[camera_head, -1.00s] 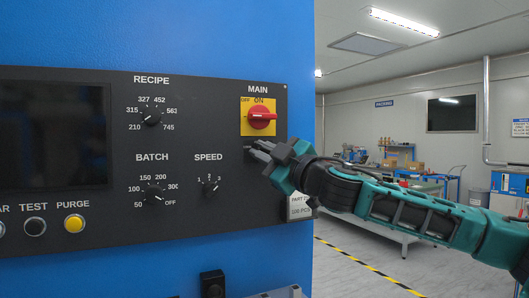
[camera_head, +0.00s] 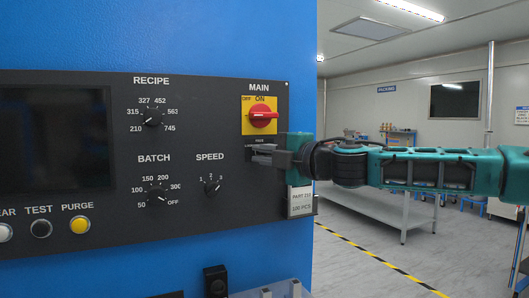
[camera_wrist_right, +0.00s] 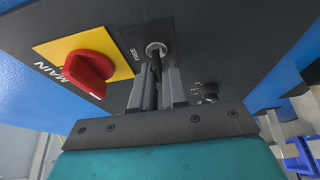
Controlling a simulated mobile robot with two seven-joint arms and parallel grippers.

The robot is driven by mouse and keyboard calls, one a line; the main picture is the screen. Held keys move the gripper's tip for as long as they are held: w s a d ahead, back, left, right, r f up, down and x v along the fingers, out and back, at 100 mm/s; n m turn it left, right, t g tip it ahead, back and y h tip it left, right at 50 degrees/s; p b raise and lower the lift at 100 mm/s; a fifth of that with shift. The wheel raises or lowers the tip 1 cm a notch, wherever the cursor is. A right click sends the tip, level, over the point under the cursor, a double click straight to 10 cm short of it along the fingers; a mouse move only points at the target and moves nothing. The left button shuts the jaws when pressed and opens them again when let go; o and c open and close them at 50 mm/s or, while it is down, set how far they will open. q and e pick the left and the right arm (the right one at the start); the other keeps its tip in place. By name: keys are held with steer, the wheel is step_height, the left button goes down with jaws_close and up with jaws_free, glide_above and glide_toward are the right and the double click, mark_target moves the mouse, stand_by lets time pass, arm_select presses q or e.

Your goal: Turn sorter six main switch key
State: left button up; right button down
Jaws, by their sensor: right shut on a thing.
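My right gripper (camera_head: 258,152) is at the black control panel (camera_head: 95,215), just below the red MAIN switch knob (camera_head: 263,115) on its yellow plate. The knob also shows in the right wrist view (camera_wrist_right: 88,70), left of the fingers. There the right gripper (camera_wrist_right: 156,82) is shut on a dark key (camera_wrist_right: 156,66), which sits at a round metal lock (camera_wrist_right: 156,48) beside the word FREE. The fingers hide most of the key, and its turn angle is hard to tell. In the head view the fingers cover the key. My left gripper is not in view.
The panel also carries RECIPE (camera_head: 151,117), BATCH (camera_head: 157,194) and SPEED (camera_head: 211,188) dials and a yellow PURGE button (camera_head: 80,225). A grey table (camera_head: 385,207) stands behind my right arm.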

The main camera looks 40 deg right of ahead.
stand_by(0.6)
steer(key=c, duration=1.2)
jaws_free()
steer(key=shift+c, duration=0.2)
steer(key=shift+s, duration=0.15)
steer(key=shift+s+b, duration=0.35)
steer(key=shift+s, duration=0.2)
steer(key=s+d+b, duration=0.1)
steer(key=s+b, duration=0.2)
steer(key=s, duration=0.8)
steer(key=shift+s, duration=0.25)
